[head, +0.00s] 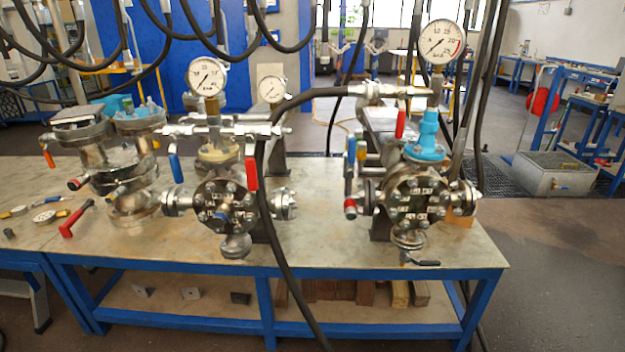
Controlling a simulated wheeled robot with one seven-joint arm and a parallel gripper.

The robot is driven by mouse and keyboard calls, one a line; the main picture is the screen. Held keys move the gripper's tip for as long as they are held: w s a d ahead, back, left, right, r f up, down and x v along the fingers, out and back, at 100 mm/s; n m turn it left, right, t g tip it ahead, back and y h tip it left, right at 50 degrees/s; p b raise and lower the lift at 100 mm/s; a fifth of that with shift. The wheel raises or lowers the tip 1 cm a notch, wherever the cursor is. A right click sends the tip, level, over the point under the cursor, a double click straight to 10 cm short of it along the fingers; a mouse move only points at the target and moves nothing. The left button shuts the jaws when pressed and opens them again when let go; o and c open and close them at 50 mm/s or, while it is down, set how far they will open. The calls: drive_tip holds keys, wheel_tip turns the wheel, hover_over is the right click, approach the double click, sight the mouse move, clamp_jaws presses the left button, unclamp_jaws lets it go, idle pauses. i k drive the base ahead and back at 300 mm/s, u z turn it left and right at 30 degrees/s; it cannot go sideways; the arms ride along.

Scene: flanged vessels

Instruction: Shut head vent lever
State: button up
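Two flanged vessels stand on the bench, a left one (226,207) and a right one (408,200). Several levers show, and I cannot tell which is the head vent lever. On the right vessel, a red lever (400,123) stands upright by the top pipework, and a blue lever (350,152) stands upright at its left side. A black lever (424,263) lies level under its bottom flange. My gripper is not in view.
Dark hoses hang across the top, and one hose (263,200) runs down in front of the bench. Gauges (440,41) rise above the vessels. More flanged parts (92,150) and a red-handled tool (75,218) lie at left. The bench's front right corner (485,255) is clear.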

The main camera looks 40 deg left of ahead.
sight(352, 145)
drive_tip(key=k, duration=0.45)
drive_tip(key=u, duration=1.1)
drive_tip(key=i, duration=1.6)
